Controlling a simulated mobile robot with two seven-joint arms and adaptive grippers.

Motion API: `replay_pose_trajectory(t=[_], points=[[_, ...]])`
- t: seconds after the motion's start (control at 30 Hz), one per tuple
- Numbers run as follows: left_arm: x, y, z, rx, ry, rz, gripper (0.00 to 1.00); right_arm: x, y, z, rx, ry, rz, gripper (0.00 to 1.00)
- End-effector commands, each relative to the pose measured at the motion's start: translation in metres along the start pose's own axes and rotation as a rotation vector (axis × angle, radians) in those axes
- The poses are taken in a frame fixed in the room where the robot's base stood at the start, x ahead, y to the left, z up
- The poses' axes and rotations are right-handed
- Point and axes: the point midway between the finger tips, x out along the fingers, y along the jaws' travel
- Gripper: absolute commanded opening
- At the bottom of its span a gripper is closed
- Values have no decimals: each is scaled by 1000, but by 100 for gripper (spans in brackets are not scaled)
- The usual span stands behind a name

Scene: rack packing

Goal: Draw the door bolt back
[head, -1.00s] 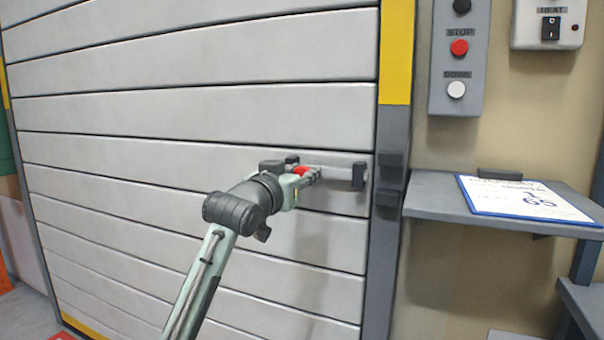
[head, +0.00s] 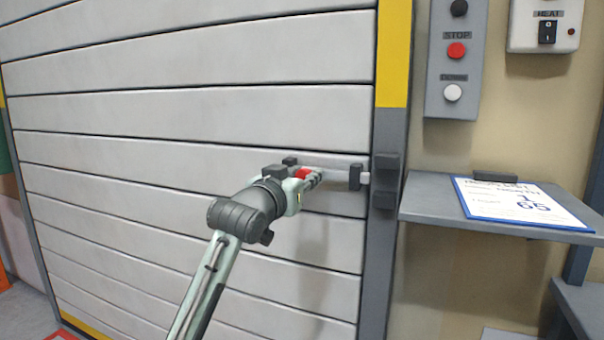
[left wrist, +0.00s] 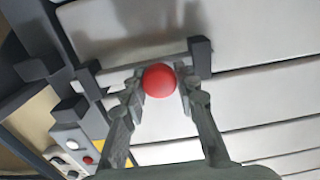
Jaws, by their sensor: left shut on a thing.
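The door bolt is a light grey bar (head: 336,173) lying level on the slatted door. It runs through dark guide blocks, one at the right (head: 355,177) and one at the left (head: 289,160). Its red round knob (head: 302,173) also shows in the left wrist view (left wrist: 159,80). My left gripper (head: 309,179) is shut on the red knob, with a finger on each side in the left wrist view (left wrist: 159,88). A short length of bar shows beyond the right guide, towards the dark keeper blocks (head: 385,162) on the door frame. I cannot tell whether its tip is inside them.
The grey and yellow door post (head: 394,60) stands right of the door (head: 200,110). Right of it are a button box (head: 456,60), a heat switch (head: 545,25) and a shelf (head: 425,205) with a clipboard (head: 520,205). The door front left of my arm is clear.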

Motion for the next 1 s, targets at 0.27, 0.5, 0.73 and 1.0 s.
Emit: replay_pose_trajectory(t=[0.27,0.5,0.73,1.0], points=[[0,1,0,-1,1,2,49,0,1,0,0,1,1,40],[0,1,0,-1,1,2,49,-1,1,-1,-1,1,2,40],[-22,1,0,0,2,2,49,-1,1,-1,-1,2,2,40],[-80,0,0,0,2,1,49,-1,1,-1,-1,1,2,40]])
